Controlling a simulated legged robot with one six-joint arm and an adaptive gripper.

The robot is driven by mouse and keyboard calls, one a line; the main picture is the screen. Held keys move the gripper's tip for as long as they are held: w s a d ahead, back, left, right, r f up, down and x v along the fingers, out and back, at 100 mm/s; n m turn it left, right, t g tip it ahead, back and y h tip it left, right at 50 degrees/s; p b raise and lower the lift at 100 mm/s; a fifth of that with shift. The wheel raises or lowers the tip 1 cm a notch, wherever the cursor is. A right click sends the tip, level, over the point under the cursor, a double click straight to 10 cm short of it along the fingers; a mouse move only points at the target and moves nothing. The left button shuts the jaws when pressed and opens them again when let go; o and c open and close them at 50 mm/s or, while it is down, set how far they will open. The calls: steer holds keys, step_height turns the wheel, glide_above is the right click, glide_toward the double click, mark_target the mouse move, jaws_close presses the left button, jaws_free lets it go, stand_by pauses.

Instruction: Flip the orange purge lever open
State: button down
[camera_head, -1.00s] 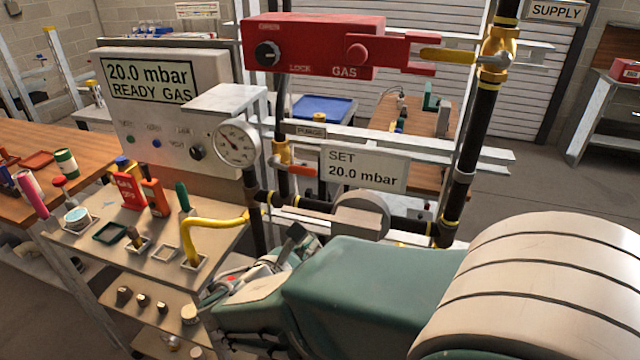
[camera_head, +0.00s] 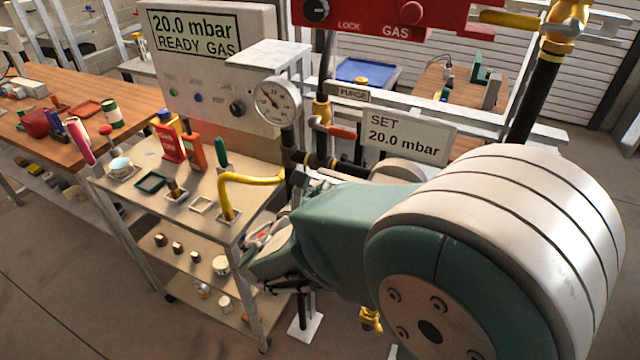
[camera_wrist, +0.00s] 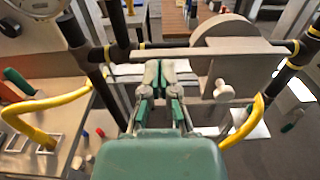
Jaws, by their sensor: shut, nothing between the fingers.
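The orange purge lever (camera_head: 342,131) sits on a brass valve (camera_head: 322,110) below the PURGE label (camera_head: 354,95). It points right, roughly level, across the pipe. I cannot pick it out in the wrist view. My gripper (camera_wrist: 165,77) shows in the wrist view with its two green-padded fingers close together and nothing between them. It is in front of the pipework, and no contact with the lever shows. In the head view my arm hides most of the gripper.
A SET 20.0 mbar sign (camera_head: 408,138) stands right of the lever. A pressure gauge (camera_head: 277,103) is to its left. A red gas lockout box (camera_head: 390,15) is above. A yellow bent pipe (camera_head: 250,178) rises from the cart (camera_head: 150,195) at left. A dark horizontal pipe (camera_wrist: 180,54) crosses ahead of the fingers.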

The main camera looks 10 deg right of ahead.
mark_target(336, 175)
steer(key=x, duration=0.6)
steer(key=shift+w+d, duration=0.25)
steer(key=r, duration=0.2)
steer(key=shift+w+d+r, duration=0.2)
steer(key=shift+w+r, duration=0.05)
steer(key=shift+w, duration=0.05)
steer(key=shift+w+d+r, duration=0.1)
steer(key=shift+w+r, duration=0.05)
steer(key=shift+r, duration=0.55)
